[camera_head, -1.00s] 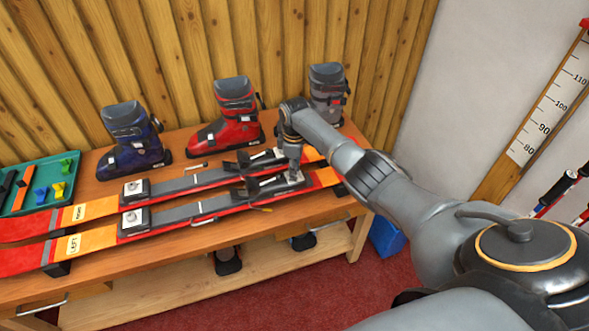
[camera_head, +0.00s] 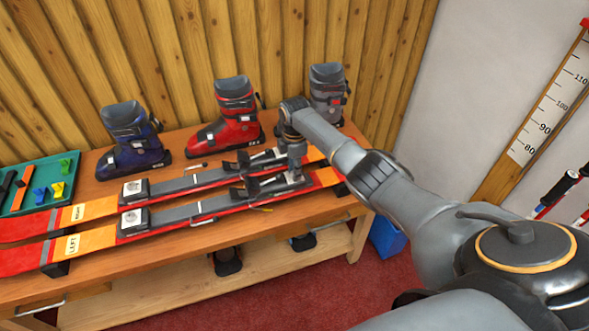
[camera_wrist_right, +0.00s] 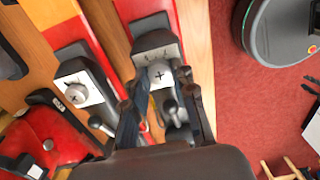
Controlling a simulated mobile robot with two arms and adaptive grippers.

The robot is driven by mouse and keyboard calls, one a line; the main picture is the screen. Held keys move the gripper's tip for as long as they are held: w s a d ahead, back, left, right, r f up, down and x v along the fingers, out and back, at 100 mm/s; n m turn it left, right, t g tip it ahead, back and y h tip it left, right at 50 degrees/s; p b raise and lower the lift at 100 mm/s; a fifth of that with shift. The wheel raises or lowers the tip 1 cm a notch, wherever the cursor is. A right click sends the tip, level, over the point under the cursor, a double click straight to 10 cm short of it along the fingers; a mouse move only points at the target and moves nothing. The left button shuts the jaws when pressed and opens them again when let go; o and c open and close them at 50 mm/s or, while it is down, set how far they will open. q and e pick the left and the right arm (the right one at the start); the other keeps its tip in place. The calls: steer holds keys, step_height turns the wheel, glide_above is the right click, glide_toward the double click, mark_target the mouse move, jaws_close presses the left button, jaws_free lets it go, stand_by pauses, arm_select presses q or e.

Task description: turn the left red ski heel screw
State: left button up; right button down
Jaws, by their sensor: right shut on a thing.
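The left red ski (camera_head: 105,239) lies nearest me on the bench, with its label at the left end. My right gripper (camera_head: 297,180) points down at its heel piece, near the orange tail. In the right wrist view the fingers (camera_wrist_right: 163,92) stand either side of the left heel piece (camera_wrist_right: 158,46). Its silver heel screw (camera_wrist_right: 159,73) has a cross slot and shows between them. The gripper is shut on this screw, though the contact itself is hard to see. The right ski's heel screw (camera_wrist_right: 77,95) is untouched beside it. My left gripper is not in view.
The right ski (camera_head: 98,208) lies close behind. Blue (camera_head: 133,145), red (camera_head: 236,125) and grey (camera_head: 328,92) boots stand along the wooden wall. A green tray (camera_head: 66,169) sits at the left. The bench front edge is clear.

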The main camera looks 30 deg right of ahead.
stand_by(0.3)
steer(key=c, duration=1.1)
jaws_free()
step_height(320, 180, up, 12)
steer(key=shift+r, duration=0.1)
